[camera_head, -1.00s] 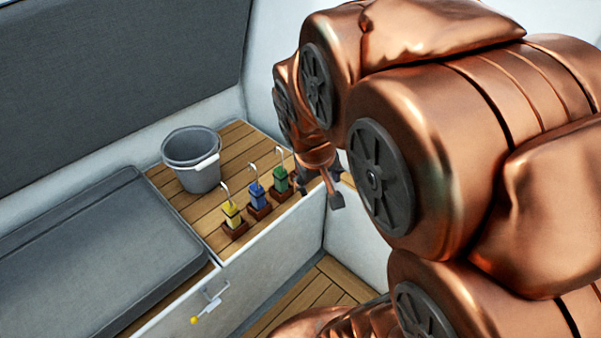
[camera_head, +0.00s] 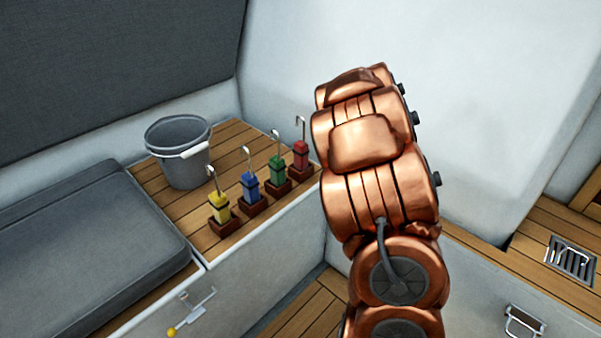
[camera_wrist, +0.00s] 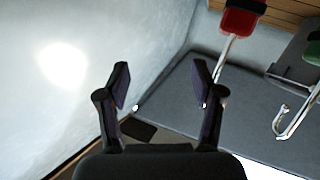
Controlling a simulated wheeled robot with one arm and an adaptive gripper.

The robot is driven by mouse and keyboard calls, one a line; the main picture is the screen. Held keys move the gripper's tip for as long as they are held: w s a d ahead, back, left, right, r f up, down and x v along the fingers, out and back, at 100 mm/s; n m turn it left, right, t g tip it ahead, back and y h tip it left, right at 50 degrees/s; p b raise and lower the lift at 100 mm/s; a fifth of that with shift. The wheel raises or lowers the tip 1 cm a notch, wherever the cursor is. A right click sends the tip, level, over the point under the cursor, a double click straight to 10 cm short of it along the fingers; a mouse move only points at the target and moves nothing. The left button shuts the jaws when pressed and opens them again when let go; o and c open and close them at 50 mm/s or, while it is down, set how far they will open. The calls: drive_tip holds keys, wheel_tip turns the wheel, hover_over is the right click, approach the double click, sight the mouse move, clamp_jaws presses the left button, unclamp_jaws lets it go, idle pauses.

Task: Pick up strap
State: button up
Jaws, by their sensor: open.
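No strap is clearly identifiable in either view. Yellow (camera_head: 219,207), blue (camera_head: 250,186), green (camera_head: 277,170) and red (camera_head: 301,154) hooked items stand upright in brown holders on the wooden ledge. In the wrist view, my gripper (camera_wrist: 163,85) is open with nothing between its fingers. The red item (camera_wrist: 243,17) is at the upper right there, its metal rod running down beside the right finger. The green item (camera_wrist: 311,50) is at the right edge, with its metal hook below. My gripper is hidden behind my arm in the head view.
A grey bucket (camera_head: 180,160) stands behind the coloured items on the ledge (camera_head: 185,220). A grey cushion (camera_head: 85,250) lies to the left. A metal latch (camera_head: 192,310) projects from the locker front. White walls stand close to my arm.

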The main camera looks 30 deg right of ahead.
sight(306, 158)
drive_tip(key=a+f+t+y+b, duration=0.1)
drive_tip(key=f+y+b, duration=0.1)
drive_tip(key=f, duration=0.1)
drive_tip(key=s+a+f+n+t+y+b, duration=0.1)
drive_tip(key=f+y+b, duration=0.1)
drive_tip(key=f, duration=0.2)
drive_tip(key=a+f+t+y+b, duration=0.1)
drive_tip(key=f+y+b, duration=0.1)
drive_tip(key=f, duration=0.2)
drive_tip(key=shift+s+a+y, duration=0.15)
drive_tip(key=shift+a+y, duration=0.05)
drive_tip(key=shift+y, duration=0.1)
drive_tip(key=shift+s+a+f+n+t+y, duration=0.25)
drive_tip(key=shift+a+n+t+y, duration=0.05)
drive_tip(key=shift+t, duration=0.1)
drive_tip(key=shift+a+b+x, duration=0.2)
drive_tip(key=shift+b+x, duration=0.4)
drive_tip(key=shift+x, duration=1.35)
drive_tip(key=shift+a+b+x, duration=0.2)
drive_tip(key=shift+b+x, duration=0.4)
drive_tip(key=shift+x, duration=1.35)
drive_tip(key=shift+s+r, duration=0.1)
drive_tip(key=shift+r, duration=0.05)
drive_tip(key=shift+c, duration=0.4)
clamp_jaws()
